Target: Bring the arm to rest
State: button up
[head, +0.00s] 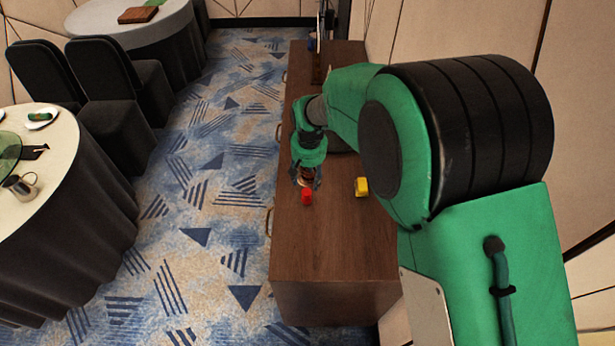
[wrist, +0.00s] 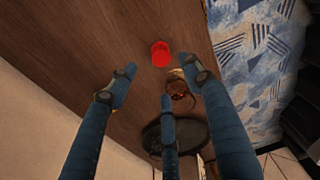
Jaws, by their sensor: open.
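My arm reaches over the brown wooden sideboard (head: 335,245) from the right in the head view. My gripper (head: 305,183) points down above the sideboard, close to its left edge. In the wrist view its blue fingers (wrist: 160,80) are spread apart with nothing held between them. A small red object (head: 306,196) is on the sideboard just in front of the gripper; it also shows in the wrist view (wrist: 160,54), beyond the fingertips. An amber glass-like object (wrist: 180,95) shows partly behind the fingers.
A yellow block-like object (head: 361,187) is on the sideboard, right of the gripper. A dark round tray (wrist: 155,135) is partly hidden by fingers. A dark upright item (head: 321,55) stands at the sideboard's far end. Round tables (head: 60,150) and black chairs are left, across open patterned carpet (head: 205,215).

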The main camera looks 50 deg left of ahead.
dwell(0.4)
jog(key=w+d+r+b, duration=0.1)
jog(key=w+d+r, duration=0.1)
jog(key=d+r, duration=0.95)
jog(key=w+d+r+b, duration=0.1)
jog(key=w+d+r, duration=0.2)
jog(key=d+r, duration=0.85)
jog(key=s+d+r, duration=0.3)
jog(key=d+r, duration=0.3)
jog(key=d, duration=0.6)
jog(key=s+d+r+m+t+b, duration=0.1)
jog(key=s+d+r, duration=0.1)
jog(key=s+d, duration=0.45)
jog(key=s+d+r+m+h+b, duration=0.1)
jog(key=s+d, duration=0.2)
jog(key=d, duration=0.7)
jog(key=s+d+r+m+t, duration=0.1)
jog(key=s+d+r, duration=0.1)
jog(key=s+d, duration=0.45)
jog(key=w+d+f+m+t+b, duration=0.1)
jog(key=w+d+f+m+t, duration=0.2)
jog(key=d+f+m, duration=0.3)
jog(key=w+d+m, duration=0.1)
jog(key=d+m, duration=0.2)
jog(key=shift+d+f, duration=0.25)
jog(key=shift+d, duration=0.1)
